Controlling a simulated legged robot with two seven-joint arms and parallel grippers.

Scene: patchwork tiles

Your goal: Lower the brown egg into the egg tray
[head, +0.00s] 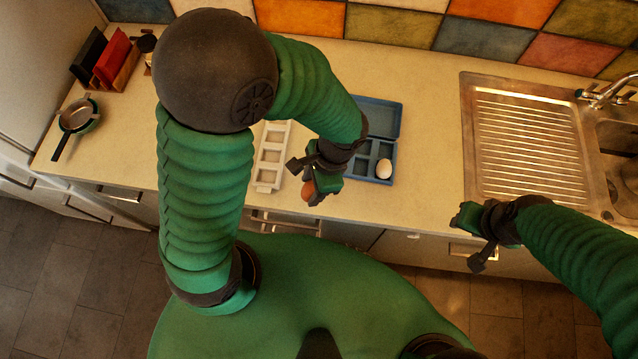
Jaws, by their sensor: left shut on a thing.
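My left gripper (310,185) is shut on the brown egg (308,191), which shows just below and between its fingers. It holds the egg near the counter's front edge, between two trays as seen from above; its height is hard to tell. To its right a blue tray (391,150) with square compartments and a raised back part lies on the counter. A white egg (384,168) sits in its right front compartment. My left wrist hides the blue tray's left side. My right gripper (469,239) is open and empty, in front of the counter at right.
A white tray (270,157) with a row of recesses lies left of my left gripper. A metal sink with drainboard (525,135) is at right. A small pan (77,116) and a rack with red and black boards (112,58) stand far left. Counter between blue tray and sink is clear.

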